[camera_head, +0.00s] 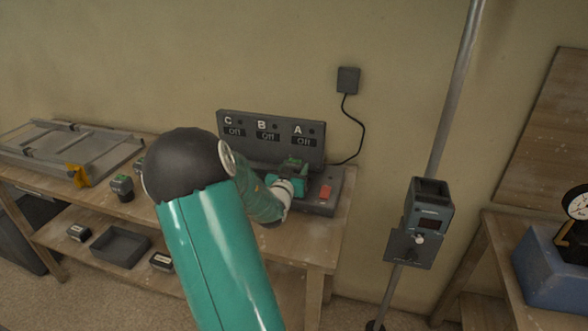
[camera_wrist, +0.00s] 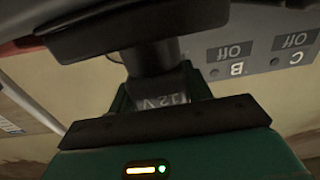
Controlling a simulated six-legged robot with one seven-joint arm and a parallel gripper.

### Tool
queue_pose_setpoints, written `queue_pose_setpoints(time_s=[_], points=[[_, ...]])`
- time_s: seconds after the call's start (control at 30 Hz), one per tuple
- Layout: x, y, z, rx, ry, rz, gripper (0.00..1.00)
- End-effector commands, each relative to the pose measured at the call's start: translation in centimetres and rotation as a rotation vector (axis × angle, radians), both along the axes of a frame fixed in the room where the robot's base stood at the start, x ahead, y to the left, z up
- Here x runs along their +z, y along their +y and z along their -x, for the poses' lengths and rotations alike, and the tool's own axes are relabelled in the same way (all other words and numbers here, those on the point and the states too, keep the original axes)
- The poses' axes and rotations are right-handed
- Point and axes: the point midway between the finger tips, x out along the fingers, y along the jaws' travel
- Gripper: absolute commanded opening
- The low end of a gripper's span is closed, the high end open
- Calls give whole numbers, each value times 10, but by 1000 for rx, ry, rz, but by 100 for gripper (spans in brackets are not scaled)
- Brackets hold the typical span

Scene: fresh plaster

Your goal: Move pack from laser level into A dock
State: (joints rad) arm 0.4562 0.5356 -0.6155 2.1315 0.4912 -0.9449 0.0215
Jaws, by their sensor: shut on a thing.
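My gripper (camera_head: 291,178) is shut on a green and black pack (camera_head: 294,166) at the A end of the charger (camera_head: 272,125). In the wrist view the pack's neck (camera_wrist: 172,95), marked 12 V, shows between the dark jaws. A green surface with a lit bar and a green dot shows below them. The A dock is hidden by my gripper and the pack, so I cannot tell whether the pack is seated. The A, B and C displays all read Off. The laser level (camera_head: 431,208) stands on a pole at the right, with an open recess in its top.
The charger stands on a wooden bench (camera_head: 318,250), with a red switch (camera_head: 326,192) beside my gripper. Another pack (camera_head: 122,188) stands on the bench to the left. A dark tray (camera_head: 120,245) is on the lower shelf. A blue box (camera_head: 550,270) is at the far right.

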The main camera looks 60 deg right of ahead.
Motion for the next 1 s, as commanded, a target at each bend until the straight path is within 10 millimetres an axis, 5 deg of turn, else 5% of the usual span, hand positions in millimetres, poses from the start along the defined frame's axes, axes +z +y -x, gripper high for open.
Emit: queue_pose_setpoints(time_s=[0.83,0.87,0.9,1.0], points=[[-12,0,0,0,0,1,16],[-12,0,0,0,0,1,51],[-12,0,0,0,0,1,58],[-12,0,0,0,0,1,58]])
